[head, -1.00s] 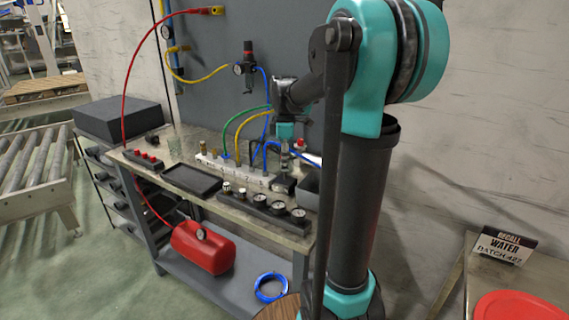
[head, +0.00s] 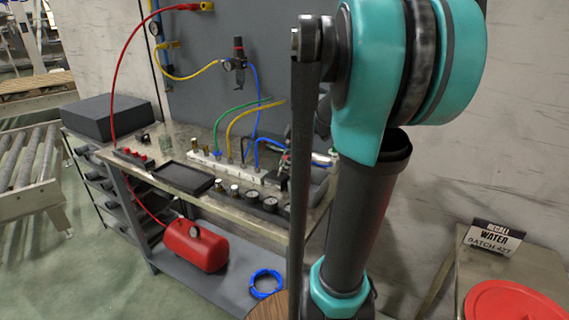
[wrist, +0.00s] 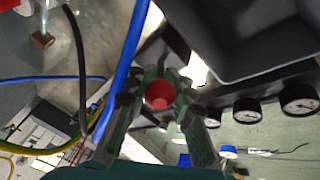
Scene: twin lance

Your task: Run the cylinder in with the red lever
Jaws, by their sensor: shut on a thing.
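The red knob of the lever (wrist: 160,95) shows end-on in the wrist view, round and bright. My gripper (wrist: 163,102) has its green fingers closed around it, one on each side. The lever's shaft and base are hidden beneath the knob and fingers. In the head view my own arm covers the gripper and the lever at the right end of the bench. I cannot make out the cylinder or its rod clearly in either view.
A blue hose (wrist: 122,75) passes close beside my gripper. A dark bin (wrist: 255,40) and several gauges (wrist: 247,110) stand nearby. On the bench (head: 222,210) are a white manifold (head: 228,168) and a black tray (head: 183,177). A red tank (head: 196,246) sits below.

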